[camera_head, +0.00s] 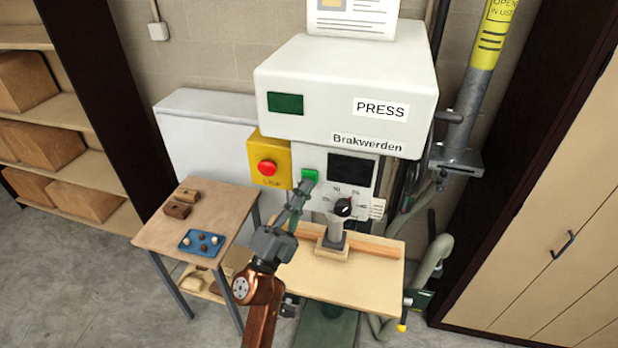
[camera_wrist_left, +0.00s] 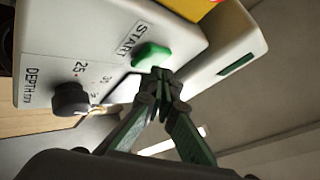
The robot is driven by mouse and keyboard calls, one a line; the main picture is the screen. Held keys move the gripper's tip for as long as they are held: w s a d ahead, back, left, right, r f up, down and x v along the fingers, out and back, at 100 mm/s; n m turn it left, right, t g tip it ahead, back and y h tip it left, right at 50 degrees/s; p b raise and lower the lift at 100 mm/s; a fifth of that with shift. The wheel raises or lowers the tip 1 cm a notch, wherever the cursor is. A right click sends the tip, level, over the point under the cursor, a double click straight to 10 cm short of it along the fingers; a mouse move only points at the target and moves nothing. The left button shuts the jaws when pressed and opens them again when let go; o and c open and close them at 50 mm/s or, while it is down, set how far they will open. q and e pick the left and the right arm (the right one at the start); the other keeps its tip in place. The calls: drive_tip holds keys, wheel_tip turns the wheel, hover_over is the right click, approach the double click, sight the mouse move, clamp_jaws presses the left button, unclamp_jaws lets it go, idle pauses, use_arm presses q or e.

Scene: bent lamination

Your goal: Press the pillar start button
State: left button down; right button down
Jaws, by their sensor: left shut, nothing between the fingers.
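The green start button (camera_head: 310,176) sits on the white front of the press pillar, right of a yellow stop box. In the left wrist view the green button (camera_wrist_left: 153,54) is beside a START label (camera_wrist_left: 131,38). My left gripper (camera_head: 305,188) reaches up from below with its fingertips at the button's lower edge. In the left wrist view the gripper (camera_wrist_left: 161,75) is shut and empty, its tips at the button's edge. I cannot tell whether they touch it. My right gripper is not in view.
The yellow box with the red stop button (camera_head: 267,168) is close left of the start button. A black depth knob (camera_head: 343,206) is below right. The press head (camera_head: 345,90) overhangs above. A wooden side table (camera_head: 215,205) holds a blue tray (camera_head: 187,245) and brown blocks.

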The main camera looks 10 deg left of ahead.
use_arm(q)
drive_tip(key=shift+w, duration=0.25)
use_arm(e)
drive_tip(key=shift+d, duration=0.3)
use_arm(q)
drive_tip(key=shift+w, duration=0.3)
idle(0.5)
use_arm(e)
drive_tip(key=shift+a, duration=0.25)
use_arm(q)
drive_tip(key=shift+s, duration=0.9)
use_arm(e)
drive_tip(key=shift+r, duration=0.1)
use_arm(q)
drive_tip(key=s+p, duration=0.1)
drive_tip(key=s, duration=0.4)
drive_tip(key=shift+a, duration=0.1)
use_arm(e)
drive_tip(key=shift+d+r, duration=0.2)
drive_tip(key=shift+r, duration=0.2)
